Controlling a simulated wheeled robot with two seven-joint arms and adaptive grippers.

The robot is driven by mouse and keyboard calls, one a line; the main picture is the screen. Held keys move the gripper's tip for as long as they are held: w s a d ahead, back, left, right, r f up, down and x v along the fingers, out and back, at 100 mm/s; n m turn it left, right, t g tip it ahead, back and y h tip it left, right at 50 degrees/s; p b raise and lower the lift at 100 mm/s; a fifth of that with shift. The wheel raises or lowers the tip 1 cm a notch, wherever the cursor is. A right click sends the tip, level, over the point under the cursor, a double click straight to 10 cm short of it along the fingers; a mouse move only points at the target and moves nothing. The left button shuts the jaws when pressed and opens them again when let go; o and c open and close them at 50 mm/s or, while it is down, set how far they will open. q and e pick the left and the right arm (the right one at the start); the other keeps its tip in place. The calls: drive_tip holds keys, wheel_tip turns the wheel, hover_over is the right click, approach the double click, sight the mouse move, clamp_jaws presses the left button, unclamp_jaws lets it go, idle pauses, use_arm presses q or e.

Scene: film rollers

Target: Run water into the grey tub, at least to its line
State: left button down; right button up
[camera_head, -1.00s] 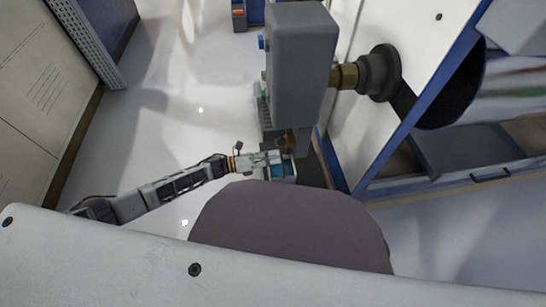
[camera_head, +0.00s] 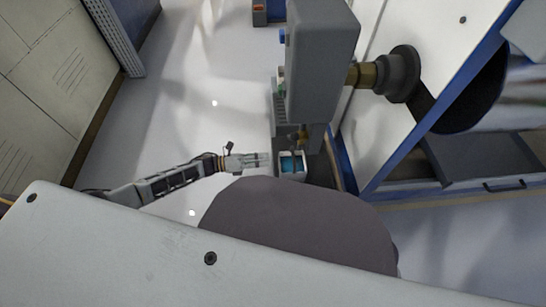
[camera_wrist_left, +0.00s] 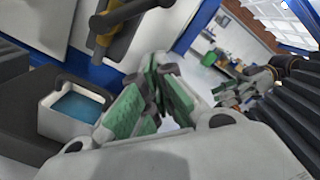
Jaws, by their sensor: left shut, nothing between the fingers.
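The grey tub (camera_head: 301,177) stands on a dark surface below the tap, with blue water inside; it also shows in the left wrist view (camera_wrist_left: 58,124). Its fill line cannot be made out. No clear stream shows. My left gripper (camera_head: 266,160) is shut and empty, just left of the tub and apart from it. Its green-padded fingers (camera_wrist_left: 154,92) show in the left wrist view.
The grey housing (camera_head: 322,65) rises above the tub. A dark round fitting with a brass neck (camera_head: 398,74) is on the white panel at right. A blue-edged cabinet (camera_head: 480,165) stands right. The pale floor (camera_head: 190,90) left of the tub is open.

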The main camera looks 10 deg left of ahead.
use_arm(q)
drive_tip(key=shift+v, duration=0.9)
use_arm(e)
drive_tip(key=shift+w+r, duration=0.1)
drive_tip(key=shift+r, duration=0.45)
drive_tip(key=shift+a, duration=0.1)
